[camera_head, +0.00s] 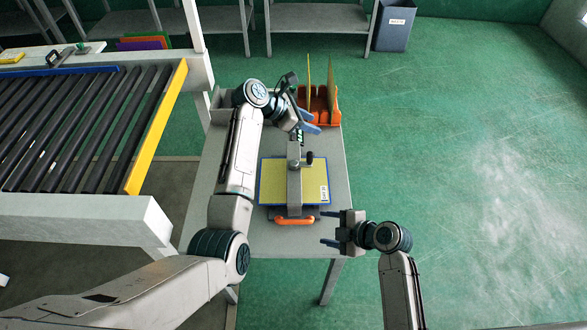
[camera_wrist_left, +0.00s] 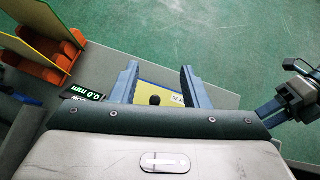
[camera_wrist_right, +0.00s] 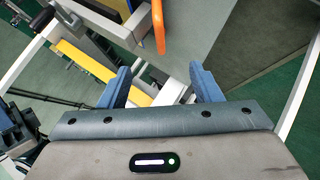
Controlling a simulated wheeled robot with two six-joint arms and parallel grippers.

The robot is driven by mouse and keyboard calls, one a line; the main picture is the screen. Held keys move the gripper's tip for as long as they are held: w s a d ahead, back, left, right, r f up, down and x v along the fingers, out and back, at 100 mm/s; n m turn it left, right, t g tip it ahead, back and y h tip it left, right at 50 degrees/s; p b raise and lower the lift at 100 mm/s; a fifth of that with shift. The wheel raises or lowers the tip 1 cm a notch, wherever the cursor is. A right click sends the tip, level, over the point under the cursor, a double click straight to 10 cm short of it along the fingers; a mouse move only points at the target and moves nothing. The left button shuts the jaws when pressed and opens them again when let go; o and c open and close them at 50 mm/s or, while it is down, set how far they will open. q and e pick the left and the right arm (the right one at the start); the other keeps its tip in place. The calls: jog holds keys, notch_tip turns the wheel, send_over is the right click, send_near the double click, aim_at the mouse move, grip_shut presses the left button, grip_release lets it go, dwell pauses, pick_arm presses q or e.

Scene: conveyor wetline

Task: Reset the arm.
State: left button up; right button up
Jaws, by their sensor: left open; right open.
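My left gripper (camera_head: 308,122) is open and empty above the far part of the small grey table (camera_head: 232,163), close to the orange rack. Its two blue fingers (camera_wrist_left: 160,85) stand apart in the left wrist view, with part of a yellow board between them. My right gripper (camera_head: 330,229) is open and empty off the table's near right corner. Its spread fingers also show in the right wrist view (camera_wrist_right: 160,85), with nothing held between them.
A yellow board (camera_head: 269,184) lies on the table under a grey gauge (camera_head: 294,187) with an orange handle (camera_head: 294,220). An orange rack (camera_head: 318,105) holds upright boards. A roller conveyor (camera_head: 75,130) is at left, and a dark bin (camera_head: 394,27) stands behind. The floor at right is clear.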

jog(key=v, duration=0.7)
